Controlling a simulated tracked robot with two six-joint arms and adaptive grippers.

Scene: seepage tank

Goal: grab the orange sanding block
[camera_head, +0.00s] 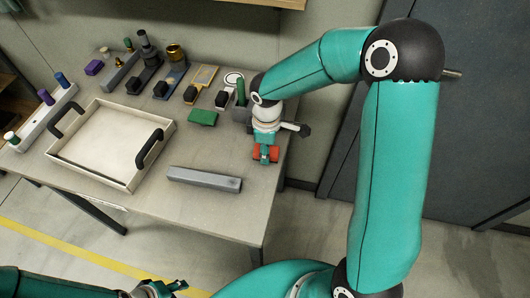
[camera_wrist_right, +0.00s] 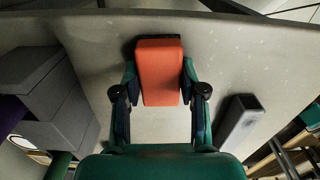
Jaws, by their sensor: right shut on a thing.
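The orange sanding block (camera_wrist_right: 160,72) sits between the two fingers of my right gripper (camera_wrist_right: 160,95) in the right wrist view. The fingers press on its two long sides. In the head view the orange block (camera_head: 273,154) shows at the right side of the table, partly hidden by my right gripper (camera_head: 265,152). Whether it touches the table is hard to tell. My left gripper (camera_head: 165,288) shows at the bottom edge of the head view, away from the table, small and partly cut off; its jaw state is unclear.
A white tray (camera_head: 118,183) with black handles stands left on the table (camera_head: 215,218). A grey bar (camera_head: 205,179) lies right of it. A green block (camera_head: 202,117) and several tools stand along the back. The front right of the table is clear.

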